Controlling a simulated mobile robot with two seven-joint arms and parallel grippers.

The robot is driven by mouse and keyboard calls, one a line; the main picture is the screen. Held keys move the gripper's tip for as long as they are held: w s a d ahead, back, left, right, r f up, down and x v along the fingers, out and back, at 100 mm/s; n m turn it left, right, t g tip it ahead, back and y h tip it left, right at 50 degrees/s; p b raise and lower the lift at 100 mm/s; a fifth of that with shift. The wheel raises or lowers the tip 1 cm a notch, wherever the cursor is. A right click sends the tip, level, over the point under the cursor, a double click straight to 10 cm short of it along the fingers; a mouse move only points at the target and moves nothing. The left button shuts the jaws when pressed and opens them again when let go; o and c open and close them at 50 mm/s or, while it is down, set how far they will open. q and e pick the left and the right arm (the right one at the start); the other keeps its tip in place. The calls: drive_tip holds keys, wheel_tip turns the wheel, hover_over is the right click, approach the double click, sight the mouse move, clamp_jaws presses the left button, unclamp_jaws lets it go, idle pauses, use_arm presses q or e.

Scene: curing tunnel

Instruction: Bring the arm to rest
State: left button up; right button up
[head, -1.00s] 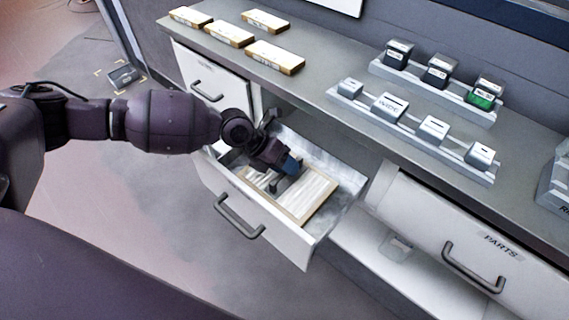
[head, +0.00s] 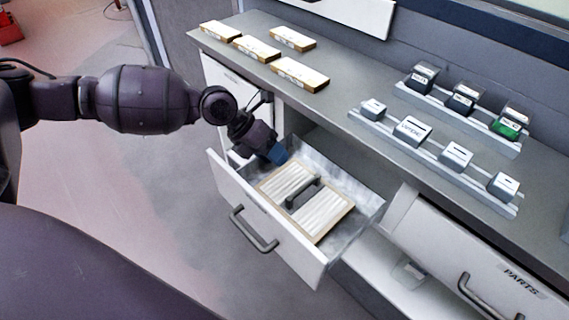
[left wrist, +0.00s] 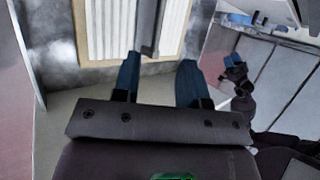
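My left gripper (head: 278,154) is above the back left part of an open drawer (head: 237,207). In the left wrist view, its two blue fingers (left wrist: 158,82) stand apart with nothing between them. A framed, ribbed pale insert (head: 328,217) with a dark bar handle (head: 303,192) lies in the drawer. The handle also shows ahead of the fingers in the left wrist view (left wrist: 147,22), apart from them. My right gripper (left wrist: 233,63) seems to show small at the right of the left wrist view; its finger gap is unclear.
A drawer labelled PARTS (head: 480,262) is at the right. The floor (head: 150,190) left of the drawer is clear.

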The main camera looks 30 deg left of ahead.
use_arm(q)
drive_tip(key=shift+s+a+r, duration=0.1)
drive_tip(key=shift+a+r, duration=0.2)
drive_tip(key=shift+r, duration=0.1)
